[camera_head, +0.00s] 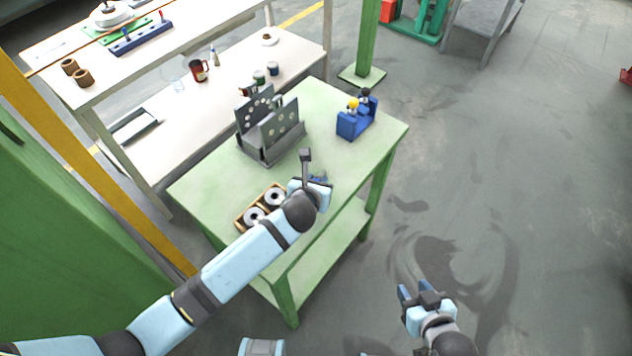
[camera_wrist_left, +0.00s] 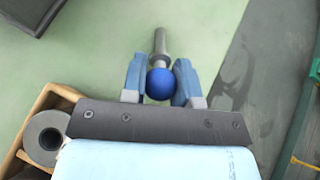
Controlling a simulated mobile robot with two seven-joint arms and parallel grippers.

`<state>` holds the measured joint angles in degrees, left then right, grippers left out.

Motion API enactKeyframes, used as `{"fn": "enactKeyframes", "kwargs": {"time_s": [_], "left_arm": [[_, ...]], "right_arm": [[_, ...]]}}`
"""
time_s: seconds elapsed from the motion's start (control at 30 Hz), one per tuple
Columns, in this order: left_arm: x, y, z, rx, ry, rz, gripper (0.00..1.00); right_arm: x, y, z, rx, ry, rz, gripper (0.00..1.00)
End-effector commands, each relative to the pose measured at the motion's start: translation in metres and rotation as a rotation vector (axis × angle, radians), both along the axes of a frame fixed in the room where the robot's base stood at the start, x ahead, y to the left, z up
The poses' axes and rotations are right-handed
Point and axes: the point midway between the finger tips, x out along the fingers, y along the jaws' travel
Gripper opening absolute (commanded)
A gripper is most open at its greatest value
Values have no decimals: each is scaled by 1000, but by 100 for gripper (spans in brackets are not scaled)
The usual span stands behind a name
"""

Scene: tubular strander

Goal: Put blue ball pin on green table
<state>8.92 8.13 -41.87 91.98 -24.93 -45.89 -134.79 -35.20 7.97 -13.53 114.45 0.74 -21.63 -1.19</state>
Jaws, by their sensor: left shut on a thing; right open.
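The blue ball pin (camera_wrist_left: 160,83) has a blue ball and a grey metal shaft. In the left wrist view its ball sits between the two blue fingers of my left gripper (camera_wrist_left: 160,88), which is shut on it. The shaft points away from the wrist. The green table (camera_head: 215,180) lies under this gripper, and its top also shows in the left wrist view (camera_wrist_left: 90,65). In the head view my left gripper (camera_head: 318,181) is over the table's right front part. I cannot tell whether the pin touches the top. My right gripper (camera_head: 418,294) is open and empty, right of the table.
On the green table stand a grey bracket with holes (camera_head: 268,138), a blue holder (camera_head: 352,127) with a yellow and a black ball, and a wooden box of rolls (camera_head: 243,222). A white table (camera_head: 190,45) is behind left. Bare tabletop lies right of the bracket.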

Motion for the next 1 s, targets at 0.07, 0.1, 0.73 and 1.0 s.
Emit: {"fn": "enactKeyframes", "kwargs": {"time_s": [0.07,0.1,0.73,1.0], "left_arm": [[0,0,-2,1,0,-1,30],[0,0,-1,0,0,0,39],[-30,7,20,2,0,-1,53],[-77,15,50,0,0,-1,53]], "right_arm": [[0,0,0,0,0,0,43],[0,0,0,0,0,0,43],[-1,-1,-1,-3,6,-2,43],[0,-1,3,-2,5,-2,43]]}}
